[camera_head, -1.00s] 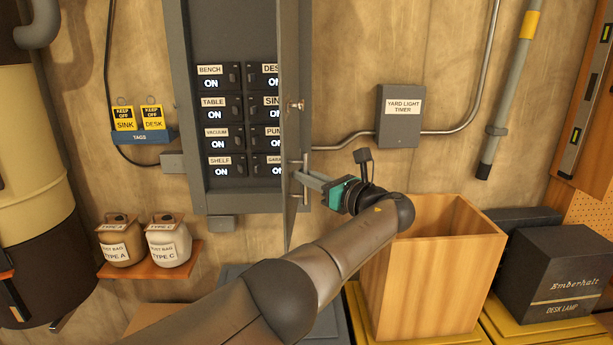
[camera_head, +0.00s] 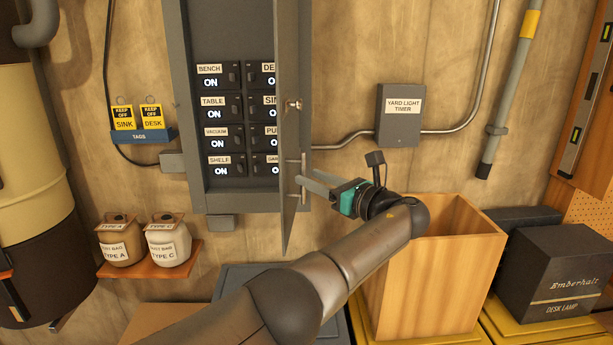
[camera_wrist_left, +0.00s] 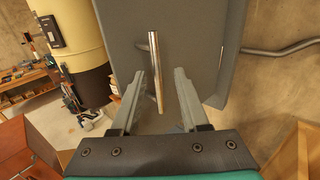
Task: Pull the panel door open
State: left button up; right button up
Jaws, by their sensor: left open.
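The grey panel door (camera_head: 287,160) stands partly open on the wall cabinet (camera_head: 237,201), seen nearly edge-on in the head view. A metal bar handle (camera_head: 304,182) stands upright on its outer face. My left gripper (camera_head: 302,180) is open at the handle, reaching in from the right. In the left wrist view the handle (camera_wrist_left: 154,65) shows between the two open fingers (camera_wrist_left: 159,74), with no clear contact on either finger. The door's face (camera_wrist_left: 195,40) fills the upper middle there. My right gripper is in neither view.
Inside the cabinet are labelled breaker switches (camera_head: 219,107); the door hides part of the right column. A shelf with two dust bags (camera_head: 150,268) is lower left.

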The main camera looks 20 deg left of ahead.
pick_arm(q)
jog(key=b+v, duration=0.2)
jog(key=v, duration=1)
jog(key=shift+s+d, duration=0.2)
jog(key=shift+d, duration=0.05)
